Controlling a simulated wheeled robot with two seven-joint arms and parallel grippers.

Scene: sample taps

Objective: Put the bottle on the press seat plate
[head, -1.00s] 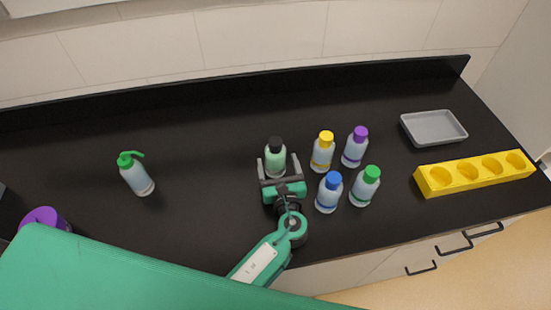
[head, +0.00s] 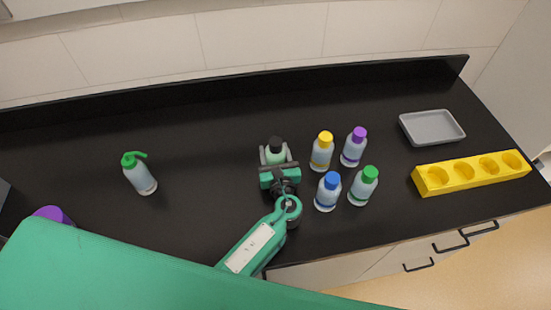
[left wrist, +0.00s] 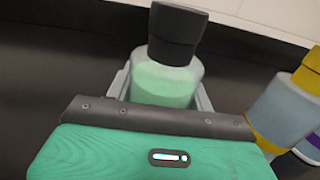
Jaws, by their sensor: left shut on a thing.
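The bottle (head: 275,148) with a black cap and pale green contents stands upright on the black counter, near the middle of the head view. My left gripper (head: 276,158) is shut on it from the near side, and the gripper body hides its lower part. In the left wrist view the same bottle (left wrist: 168,84) sits between the two grey fingers, its black cap above them. I cannot make out a press seat plate in either view. My right gripper is not in view.
Bottles with yellow (head: 321,153), purple (head: 353,149), blue (head: 327,194) and green (head: 363,188) caps stand close to the right. Farther right are a yellow holed rack (head: 434,181) and grey tray (head: 408,128). A green-topped wash bottle (head: 141,177) stands left, with clear counter between.

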